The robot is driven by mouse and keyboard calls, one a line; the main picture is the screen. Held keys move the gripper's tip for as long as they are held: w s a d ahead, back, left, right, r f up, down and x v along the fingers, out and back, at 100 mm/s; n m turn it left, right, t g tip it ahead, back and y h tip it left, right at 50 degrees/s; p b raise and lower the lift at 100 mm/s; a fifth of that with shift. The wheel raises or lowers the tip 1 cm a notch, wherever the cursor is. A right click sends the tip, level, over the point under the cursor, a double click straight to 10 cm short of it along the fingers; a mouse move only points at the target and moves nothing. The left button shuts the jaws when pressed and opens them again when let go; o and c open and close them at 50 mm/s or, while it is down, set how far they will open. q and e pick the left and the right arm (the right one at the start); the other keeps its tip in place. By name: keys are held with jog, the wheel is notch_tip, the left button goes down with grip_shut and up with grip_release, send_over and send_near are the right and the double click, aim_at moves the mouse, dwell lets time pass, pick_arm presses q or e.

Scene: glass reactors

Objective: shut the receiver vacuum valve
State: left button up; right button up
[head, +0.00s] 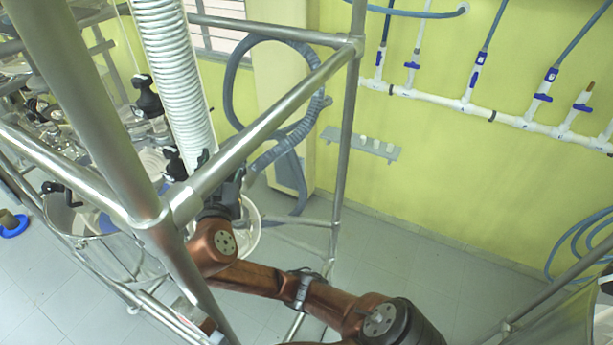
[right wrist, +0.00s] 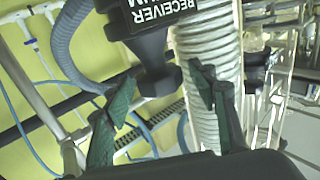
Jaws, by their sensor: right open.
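My right gripper (right wrist: 163,88) is open. Its two green-padded fingers stand on either side of the valve's lower end, with visible gaps; I cannot tell whether either touches it. In the head view my right gripper (head: 228,192) is beside the white corrugated hose, partly behind a metal frame bar. The valve cannot be made out clearly there. My left gripper is not in view.
A white corrugated hose (head: 175,75) runs down close to my right gripper. Metal frame tubes (head: 262,135) cross in front of my right arm. A grey-blue hose (head: 232,85) loops behind. Glassware (head: 60,140) crowds the left.

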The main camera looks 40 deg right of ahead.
jog(key=n+t+y, duration=0.2)
jog(key=y, duration=0.1)
jog(key=shift+d+n+y+p, duration=0.1)
jog(key=shift+n+y+p, duration=0.2)
jog(key=shift+n+p, duration=0.1)
jog(key=shift+n+t+y, duration=0.7)
jog(key=shift+n+y, duration=0.9)
jog(key=shift+y, duration=1)
jog(key=shift+n+y, duration=0.7)
jog(key=shift+y, duration=0.4)
jog(key=shift+w, duration=0.1)
